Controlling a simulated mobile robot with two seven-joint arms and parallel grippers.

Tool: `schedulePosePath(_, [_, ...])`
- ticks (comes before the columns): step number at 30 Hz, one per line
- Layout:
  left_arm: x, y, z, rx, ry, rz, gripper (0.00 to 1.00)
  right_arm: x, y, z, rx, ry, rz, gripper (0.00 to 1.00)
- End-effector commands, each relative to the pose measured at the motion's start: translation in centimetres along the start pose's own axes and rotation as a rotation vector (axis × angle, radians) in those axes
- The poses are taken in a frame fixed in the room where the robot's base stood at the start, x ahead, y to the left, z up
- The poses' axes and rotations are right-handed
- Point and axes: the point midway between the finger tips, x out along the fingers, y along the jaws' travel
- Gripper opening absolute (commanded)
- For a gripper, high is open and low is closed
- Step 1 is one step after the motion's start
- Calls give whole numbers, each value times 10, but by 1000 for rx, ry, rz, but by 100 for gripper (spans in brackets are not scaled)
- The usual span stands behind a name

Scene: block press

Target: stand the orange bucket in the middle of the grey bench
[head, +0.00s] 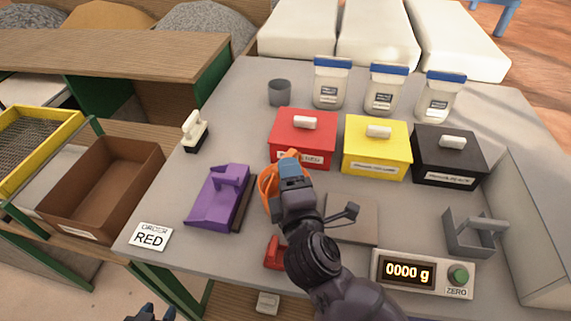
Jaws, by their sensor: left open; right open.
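The orange bucket (268,187) stands on the grey bench (165,205), in front of the red box, and is largely hidden behind my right gripper. My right gripper (290,170) is open and over the bucket's right side; whether its fingers touch the bucket cannot be seen. My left gripper (152,313) is open, and only its tips show at the bottom edge, well away from the bucket.
A purple dustpan-like tool (217,199) lies left of the bucket. Red (303,143), yellow (376,152) and black (448,160) lidded boxes stand behind. A scale display (423,272), grey plate (352,228) and red object (274,254) are nearer.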

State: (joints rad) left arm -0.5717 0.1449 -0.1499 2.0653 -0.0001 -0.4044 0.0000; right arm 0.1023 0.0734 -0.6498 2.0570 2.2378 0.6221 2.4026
Motion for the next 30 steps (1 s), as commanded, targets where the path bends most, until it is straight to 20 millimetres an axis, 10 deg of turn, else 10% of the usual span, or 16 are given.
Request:
schedulePosePath(15, [6, 1, -2, 5, 6, 4, 43, -72, -1, 0, 0, -1, -2, 53])
schedulePosePath(30, [5, 0, -2, 8, 5, 4, 43, -80, 0, 0, -1, -1, 0, 53])
